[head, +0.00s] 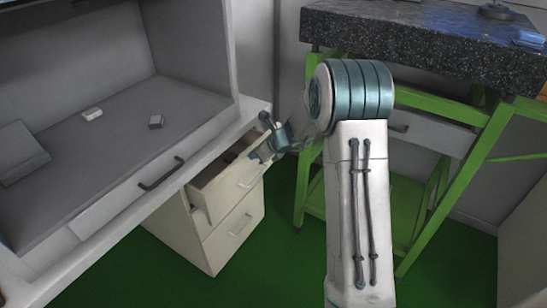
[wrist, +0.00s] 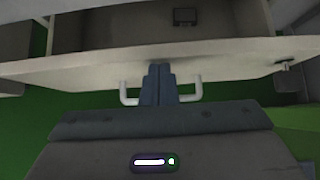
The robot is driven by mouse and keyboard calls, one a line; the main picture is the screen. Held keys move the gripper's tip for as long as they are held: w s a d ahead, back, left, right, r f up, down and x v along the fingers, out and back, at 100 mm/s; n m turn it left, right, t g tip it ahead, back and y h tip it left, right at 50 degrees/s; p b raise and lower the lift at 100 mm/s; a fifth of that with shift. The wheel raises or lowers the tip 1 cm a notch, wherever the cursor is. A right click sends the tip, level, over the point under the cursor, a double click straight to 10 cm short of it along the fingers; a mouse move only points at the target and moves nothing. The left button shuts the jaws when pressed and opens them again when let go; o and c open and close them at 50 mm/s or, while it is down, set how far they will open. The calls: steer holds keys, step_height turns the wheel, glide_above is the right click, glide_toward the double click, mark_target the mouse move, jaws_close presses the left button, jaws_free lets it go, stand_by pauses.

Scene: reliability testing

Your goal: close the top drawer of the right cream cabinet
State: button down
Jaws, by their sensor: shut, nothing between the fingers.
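The cream cabinet (head: 205,245) stands under the white bench in the head view. Its top drawer (head: 243,183) is pulled out, and a small dark item lies inside it. In the wrist view the drawer front (wrist: 75,72) spans the picture, with its pale handle (wrist: 190,93) below the front's top edge. My gripper (head: 262,155) is at the drawer's front, its shut fingers (wrist: 158,80) empty and in front of the panel between the two ends of the handle. I cannot tell whether the fingertips touch the panel. A dark block (wrist: 184,17) lies in the drawer.
The lower drawer (head: 234,226) is shut. A white bench (head: 120,215) with a grey enclosure, holding small blocks, stands above and left. A green-framed table (head: 300,190) with a dark speckled stone top (head: 420,40) stands at the right. Green floor lies open in front of the cabinet.

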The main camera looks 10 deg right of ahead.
steer(key=shift+w+a+p, duration=0.75)
steer(key=shift+w+a, duration=1.05)
steer(key=shift+a, duration=0.2)
